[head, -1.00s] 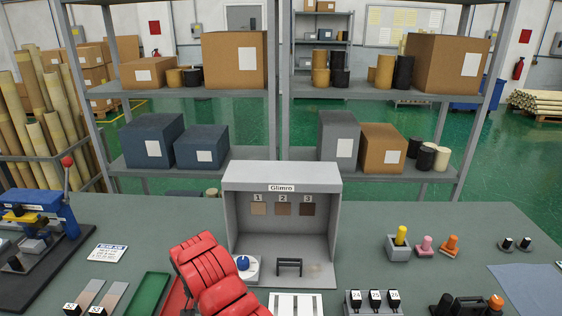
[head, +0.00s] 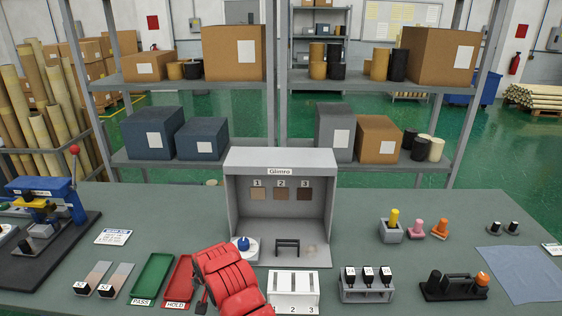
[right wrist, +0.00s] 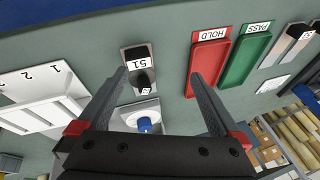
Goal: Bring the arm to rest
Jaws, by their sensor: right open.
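My red right arm (head: 228,280) reaches over the table's front, left of the white numbered rack, in the head view. It hides its own gripper tip there almost wholly. In the right wrist view my right gripper (right wrist: 163,65) is open, its two dark fingers wide apart. A sample strip with a block marked 51 (right wrist: 140,72) lies on the table between the finger lines in the picture, with no finger seen gripping it. The red HOLD tray (right wrist: 209,65) lies near the other fingertip; the head view shows it too (head: 178,280). My left gripper is in neither view.
The green PASS tray (head: 153,277) and two strips lie left of the arm. The grey booth (head: 281,158), with a blue-knobbed device (head: 243,248), stands behind it. The white rack (head: 293,287) and a holder of black blocks (head: 366,290) are to the right. Table between booth and coloured pegs is clear.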

